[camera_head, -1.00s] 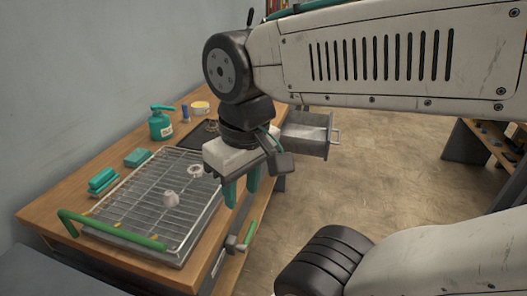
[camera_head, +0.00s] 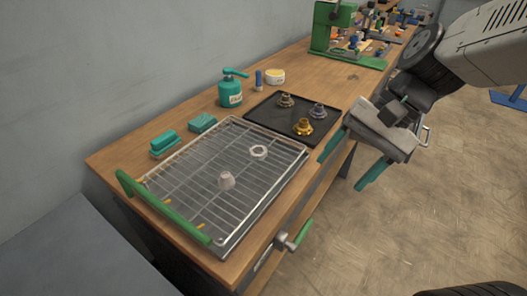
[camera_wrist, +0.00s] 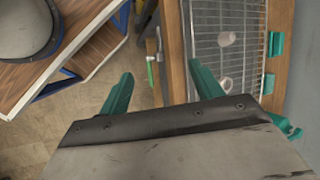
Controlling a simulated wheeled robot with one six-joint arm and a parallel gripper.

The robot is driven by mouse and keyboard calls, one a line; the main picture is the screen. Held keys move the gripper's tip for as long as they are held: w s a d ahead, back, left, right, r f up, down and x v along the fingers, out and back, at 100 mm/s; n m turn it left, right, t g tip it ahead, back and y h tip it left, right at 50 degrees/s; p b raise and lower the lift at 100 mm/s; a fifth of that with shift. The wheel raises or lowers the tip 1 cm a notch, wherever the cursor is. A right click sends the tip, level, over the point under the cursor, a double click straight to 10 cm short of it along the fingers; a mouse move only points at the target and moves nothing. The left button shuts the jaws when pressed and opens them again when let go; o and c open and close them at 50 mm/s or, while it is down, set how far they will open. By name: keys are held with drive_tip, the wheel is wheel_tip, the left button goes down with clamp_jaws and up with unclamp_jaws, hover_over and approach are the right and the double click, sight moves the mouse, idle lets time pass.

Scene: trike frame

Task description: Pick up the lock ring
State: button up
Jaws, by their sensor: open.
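The lock ring (camera_head: 258,152) looks like a pale ring lying flat on the wire rack (camera_head: 192,152), toward its far right part. It also shows as a pale shape in the wrist view (camera_wrist: 225,85), though less clearly. A pale cone-like part (camera_head: 226,181) stands nearer on the same rack. My gripper (camera_head: 341,174) is open and empty, with teal fingers. It is right of the rack, by the bench's right edge. In the wrist view the fingers (camera_wrist: 161,70) are spread wide, with floor and the bench edge between them.
A black tray (camera_head: 262,118) with several metal fittings lies beyond the rack. A teal bottle (camera_head: 231,90) and teal blocks (camera_head: 203,123) stand along the wall side. A green handle bar (camera_head: 160,207) rises at the rack's near end. A vise (camera_head: 292,240) juts from the bench front.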

drive_tip(key=w+a+f+m+y, duration=0.4)
drive_tip(key=w+a+m+y, duration=0.15)
drive_tip(key=w, duration=0.35)
drive_tip(key=m+t+y, duration=0.2)
drive_tip(key=m+t, duration=0.1)
drive_tip(key=m, duration=0.5)
approach(252, 153)
drive_tip(key=shift+d, duration=0.8)
drive_tip(key=shift+w+a+f+m, duration=0.15)
drive_tip(key=shift+a+f+m, duration=0.05)
drive_tip(key=shift+f+m, duration=0.1)
drive_tip(key=x, duration=0.7)
drive_tip(key=shift+w+a, duration=0.15)
drive_tip(key=shift+w, duration=0.15)
drive_tip(key=shift+r, duration=0.1)
drive_tip(key=c, duration=1.1)
